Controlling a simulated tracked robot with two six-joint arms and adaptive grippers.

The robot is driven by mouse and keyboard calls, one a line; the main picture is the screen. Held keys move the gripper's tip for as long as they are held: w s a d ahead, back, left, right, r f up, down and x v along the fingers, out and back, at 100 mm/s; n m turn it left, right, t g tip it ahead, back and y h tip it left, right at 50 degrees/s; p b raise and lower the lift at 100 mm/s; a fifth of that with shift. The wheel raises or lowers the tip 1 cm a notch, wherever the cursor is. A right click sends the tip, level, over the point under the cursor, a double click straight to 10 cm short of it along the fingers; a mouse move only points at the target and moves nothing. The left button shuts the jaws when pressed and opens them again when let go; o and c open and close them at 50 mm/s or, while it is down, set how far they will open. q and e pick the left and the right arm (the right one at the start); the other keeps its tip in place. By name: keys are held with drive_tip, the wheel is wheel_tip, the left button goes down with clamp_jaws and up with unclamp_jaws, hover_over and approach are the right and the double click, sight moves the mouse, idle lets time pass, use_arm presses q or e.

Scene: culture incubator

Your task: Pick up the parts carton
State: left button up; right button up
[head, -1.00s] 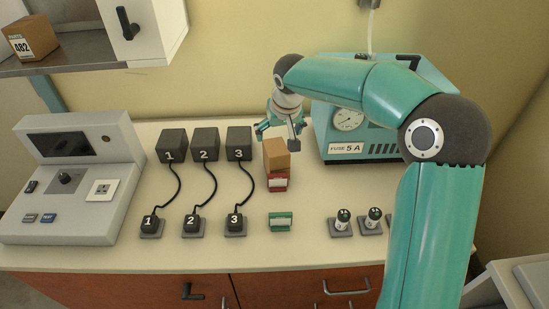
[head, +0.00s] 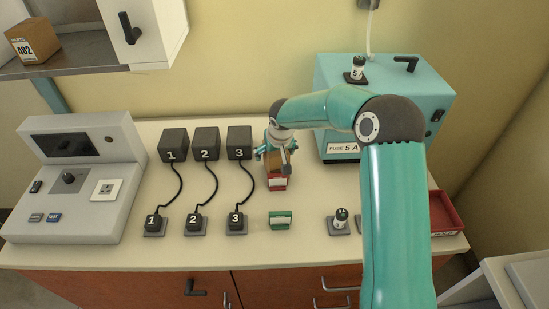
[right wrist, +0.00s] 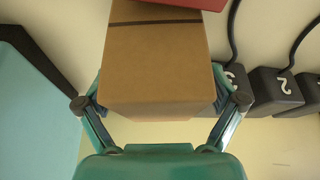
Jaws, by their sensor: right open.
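A plain brown carton (head: 272,164) stands on the bench beside unit 3, just behind or on a red holder (head: 278,183); I cannot tell which. My right gripper (head: 279,150) is over it and hides much of it. In the right wrist view the carton (right wrist: 155,65) fills the space between the open fingers of the gripper (right wrist: 161,101), one finger on each side. Whether they touch it is not clear. Another brown carton (head: 33,38), labelled 482, sits on the shelf at upper left. My left gripper is not in view.
Black units (head: 239,142) with cables are close left of the gripper. A teal FUSE 5A box (head: 390,85) stands to the right. A green holder (head: 281,219), a capped vial (head: 341,217) and a red tray (head: 446,211) are nearer the front. A control console (head: 75,190) is at left.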

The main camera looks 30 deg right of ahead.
drive_tip(key=shift+r, duration=0.1)
drive_tip(key=c, duration=1.6)
